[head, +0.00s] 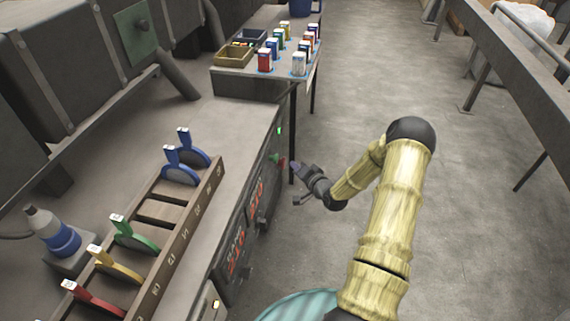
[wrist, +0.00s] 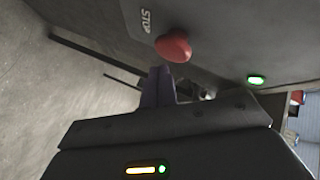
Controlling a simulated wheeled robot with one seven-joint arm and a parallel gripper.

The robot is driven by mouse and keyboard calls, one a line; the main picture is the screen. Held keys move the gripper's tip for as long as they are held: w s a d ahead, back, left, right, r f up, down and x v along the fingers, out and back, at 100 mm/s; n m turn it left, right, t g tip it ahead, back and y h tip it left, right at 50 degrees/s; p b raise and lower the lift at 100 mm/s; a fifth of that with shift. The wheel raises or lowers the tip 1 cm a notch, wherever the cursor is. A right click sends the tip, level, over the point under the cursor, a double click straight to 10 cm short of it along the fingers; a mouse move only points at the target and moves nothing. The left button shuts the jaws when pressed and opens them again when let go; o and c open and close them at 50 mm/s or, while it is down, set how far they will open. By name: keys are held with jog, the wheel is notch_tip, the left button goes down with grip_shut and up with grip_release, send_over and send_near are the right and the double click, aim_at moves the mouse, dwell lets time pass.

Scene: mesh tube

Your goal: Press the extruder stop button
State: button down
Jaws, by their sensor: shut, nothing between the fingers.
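The stop button is a red mushroom-shaped knob (wrist: 174,47) on a dark panel (wrist: 220,40), beside a white "STOP" label (wrist: 146,20). In the head view the red button (head: 281,163) is small, on the side face of the bench. My gripper (head: 295,165) is shut and empty, pointing left at that face. In the wrist view my gripper's fingertips (wrist: 160,74) are close to the button, at its lower edge in the picture. I cannot tell whether they touch it.
A lit green lamp (wrist: 256,80) is on the same panel. A rack (head: 165,210) with coloured-handled tools sits on the bench. A table with small boxes (head: 265,62) stands behind.

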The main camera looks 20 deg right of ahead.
jog(key=shift+w+a, duration=0.1)
jog(key=shift+a, duration=0.1)
jog(key=shift+w+a, duration=0.1)
jog(key=shift+w, duration=0.05)
jog(key=shift+w+a, duration=0.45)
jog(key=shift+a, duration=0.35)
dwell(1.4)
dwell(0.4)
jog(key=shift+s+d, duration=0.75)
jog(key=shift+d, duration=0.3)
jog(key=shift+d, duration=0.15)
jog(key=s+d, duration=0.1)
jog(key=d, duration=0.1)
jog(key=s+d, duration=0.1)
jog(key=d, duration=0.1)
jog(key=shift+s, duration=0.35)
jog(key=shift+a, duration=0.1)
